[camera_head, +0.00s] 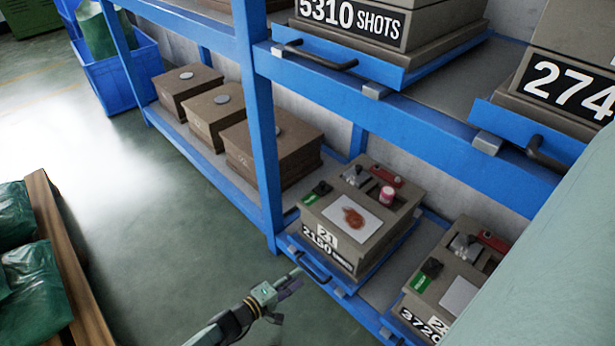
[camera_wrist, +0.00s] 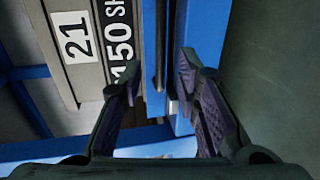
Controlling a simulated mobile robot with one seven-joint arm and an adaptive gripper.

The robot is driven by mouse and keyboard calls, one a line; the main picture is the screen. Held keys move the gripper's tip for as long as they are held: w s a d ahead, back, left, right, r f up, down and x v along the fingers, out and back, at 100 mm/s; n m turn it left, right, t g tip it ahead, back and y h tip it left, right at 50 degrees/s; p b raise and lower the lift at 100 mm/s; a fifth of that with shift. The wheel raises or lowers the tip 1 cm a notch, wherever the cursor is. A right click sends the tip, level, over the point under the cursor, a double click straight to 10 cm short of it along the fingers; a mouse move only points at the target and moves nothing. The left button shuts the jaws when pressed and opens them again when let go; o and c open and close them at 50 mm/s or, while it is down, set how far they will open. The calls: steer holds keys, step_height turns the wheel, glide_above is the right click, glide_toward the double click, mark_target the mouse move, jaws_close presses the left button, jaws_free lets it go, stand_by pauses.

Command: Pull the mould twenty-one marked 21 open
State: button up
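Mould twenty-one (camera_head: 392,222) is a brown-grey block on the lower shelf, labelled "21" and "2150"; its label also shows sideways in the wrist view (camera_wrist: 77,37). It sits on a blue sliding tray (camera_head: 352,286) with a dark bar handle (camera_head: 312,267) at the front. My gripper (camera_head: 292,283) is in front of this handle, at about its height. In the wrist view my gripper (camera_wrist: 162,95) is open, its two ridged fingers apart. The dark handle (camera_wrist: 159,45) runs upright in the picture between them, seemingly untouched. The exact depth of the fingers around it is unclear.
A similar mould marked 3720 (camera_head: 455,285) stands to the right on the same shelf. Upper trays with handles (camera_head: 320,58) jut out above. A blue rack post (camera_head: 262,150) stands to the left. Brown boxes (camera_head: 270,152) fill the left bay. The green floor (camera_head: 170,230) in front is open.

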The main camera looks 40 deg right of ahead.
mark_target(307, 268)
steer(key=x, duration=0.5)
steer(key=shift+w+d+f+b, duration=0.1)
steer(key=shift+d+f+b, duration=0.05)
steer(key=shift+d+b, duration=0.2)
steer(key=shift+c, duration=0.4)
jaws_close()
